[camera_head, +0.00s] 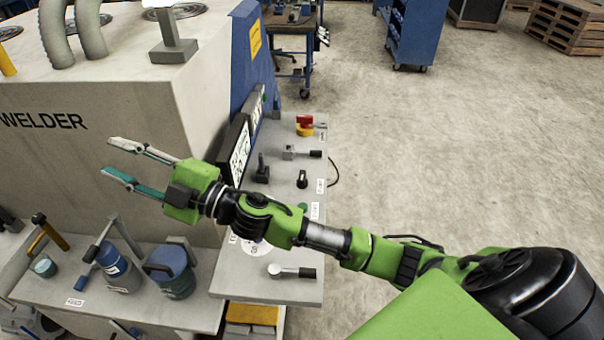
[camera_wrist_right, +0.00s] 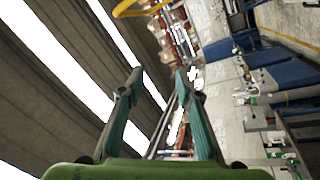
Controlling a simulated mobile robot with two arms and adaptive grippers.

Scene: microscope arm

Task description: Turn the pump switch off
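My right gripper (camera_head: 114,158) is open and empty, in front of the grey welder housing (camera_head: 110,100). Its two fingers point left, spread apart; they also show apart in the right wrist view (camera_wrist_right: 158,82). A control shelf (camera_head: 240,285) beside the housing carries several controls: a red and yellow rotary switch (camera_head: 305,126), a black-handled lever (camera_head: 300,154), a black knob (camera_head: 302,179), a dark upright lever (camera_head: 262,170) and a black-tipped lever (camera_head: 292,272). The labels are too small to read, so I cannot tell which is the pump switch. My right arm hides the shelf's middle. My left gripper is not in view.
Blue canisters (camera_head: 118,272) stand on the lower left ledge, left of the shelf. A black-framed display (camera_head: 240,150) stands along the shelf's left side. The concrete floor (camera_head: 440,150) to the right is clear. A blue cabinet (camera_head: 415,35) stands farther back.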

